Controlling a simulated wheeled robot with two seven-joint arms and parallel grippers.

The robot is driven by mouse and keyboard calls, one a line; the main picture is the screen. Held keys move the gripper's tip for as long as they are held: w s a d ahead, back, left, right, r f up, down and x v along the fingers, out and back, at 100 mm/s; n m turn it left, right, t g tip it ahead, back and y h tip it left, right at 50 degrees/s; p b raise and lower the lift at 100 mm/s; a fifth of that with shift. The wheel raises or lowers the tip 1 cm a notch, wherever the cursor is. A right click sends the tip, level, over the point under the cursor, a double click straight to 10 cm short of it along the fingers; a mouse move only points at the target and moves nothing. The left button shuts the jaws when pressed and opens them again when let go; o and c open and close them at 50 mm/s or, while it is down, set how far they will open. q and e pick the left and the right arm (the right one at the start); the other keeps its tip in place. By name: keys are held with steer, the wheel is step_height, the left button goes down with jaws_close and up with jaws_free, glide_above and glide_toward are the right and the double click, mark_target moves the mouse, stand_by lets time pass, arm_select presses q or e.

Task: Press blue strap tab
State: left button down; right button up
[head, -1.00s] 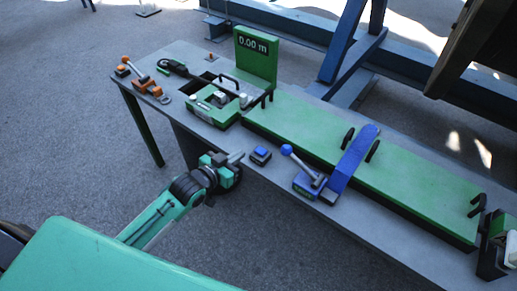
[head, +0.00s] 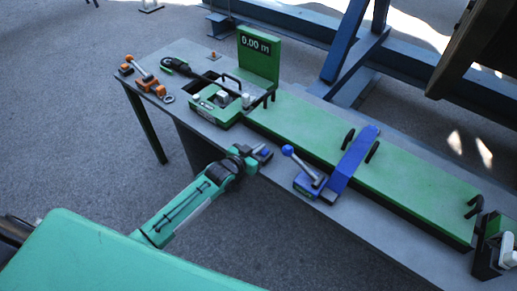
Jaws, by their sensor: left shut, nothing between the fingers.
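A wide blue strap (head: 354,158) runs across the long green bed. The blue ratchet lever (head: 302,166) with a round knob stands at the strap's near end. My right gripper is not in view.
The grey bench (head: 400,237) carries a green bed (head: 410,184), a green display (head: 258,57) reading 0.00 m, a green meter unit (head: 215,107) and orange clamp parts (head: 148,82). A green and black unit (head: 492,245) stands at the right end. Open floor lies in front.

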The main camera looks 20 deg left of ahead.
arm_select(q)
steer(key=shift+f, duration=0.6)
